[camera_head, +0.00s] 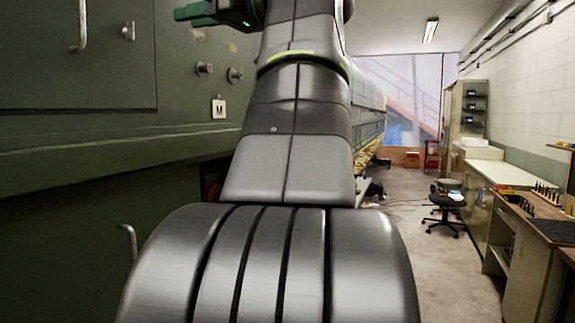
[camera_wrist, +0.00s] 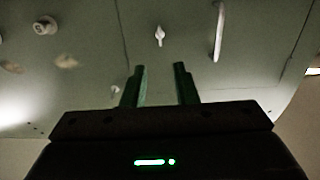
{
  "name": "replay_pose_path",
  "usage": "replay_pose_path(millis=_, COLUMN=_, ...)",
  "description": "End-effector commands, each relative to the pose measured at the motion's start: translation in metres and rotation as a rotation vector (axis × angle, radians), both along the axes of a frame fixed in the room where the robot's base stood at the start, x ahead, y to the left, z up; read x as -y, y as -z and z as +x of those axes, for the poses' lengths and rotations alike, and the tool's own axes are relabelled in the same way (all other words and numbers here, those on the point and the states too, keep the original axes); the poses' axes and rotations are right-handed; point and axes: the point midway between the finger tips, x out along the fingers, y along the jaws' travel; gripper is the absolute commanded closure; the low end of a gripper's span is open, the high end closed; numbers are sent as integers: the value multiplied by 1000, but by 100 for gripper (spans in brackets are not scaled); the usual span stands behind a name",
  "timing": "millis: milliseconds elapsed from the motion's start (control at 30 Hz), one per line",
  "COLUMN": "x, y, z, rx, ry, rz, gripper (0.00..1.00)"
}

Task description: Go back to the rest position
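My gripper (camera_wrist: 159,72) shows in the wrist view with its two green fingers apart and nothing between them. The green fuselage panel (camera_wrist: 85,35) fills the view beyond the fingertips. In the head view part of my gripper (camera_head: 190,12) shows at the top, pointing left toward the green fuselage wall (camera_head: 60,150). My arm rises through the middle of the head view and hides part of the wall and aisle.
A handle (camera_head: 82,25), knobs (camera_head: 204,69) and an M label (camera_head: 219,109) are on the wall. At right are a workbench (camera_head: 515,180), a black chair (camera_head: 447,200) and a cabinet (camera_head: 465,110). The aisle floor (camera_head: 405,240) is partly clear, with cables farther back.

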Motion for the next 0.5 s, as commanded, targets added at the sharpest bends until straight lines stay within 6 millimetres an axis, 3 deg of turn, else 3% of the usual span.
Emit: replay_pose_path(millis=500, x=-45, y=-1, z=18, rx=-3, ry=-5, rz=1, gripper=74)
